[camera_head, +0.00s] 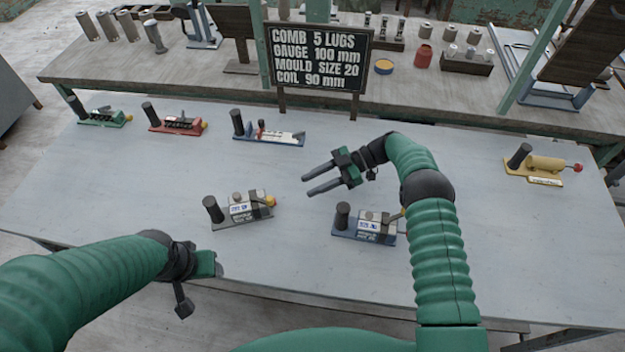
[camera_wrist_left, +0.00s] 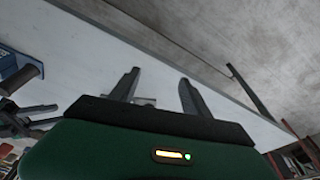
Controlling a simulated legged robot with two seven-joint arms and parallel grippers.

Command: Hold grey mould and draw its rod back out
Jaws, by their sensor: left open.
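The grey mould (camera_head: 243,219) stands on the table left of centre, with a black post at its left end, a white label and an orange knob at its right end. A similar mould with a dark blue base (camera_head: 362,236) stands to its right; my right arm passes close to its red knob. My right gripper (camera_head: 306,182) is open and empty, above the table to the upper right of the grey mould. My left gripper (camera_head: 212,264) is low at the table's front edge, below the grey mould and apart from it. In the left wrist view its two fingers (camera_wrist_left: 160,82) are spread with nothing between them.
A green device (camera_head: 104,117), a red one (camera_head: 178,125) and a blue-and-white one (camera_head: 270,133) stand along the back left. A yellow one (camera_head: 543,167) is at the right. A sign (camera_head: 318,56) stands behind. The table's middle right is clear.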

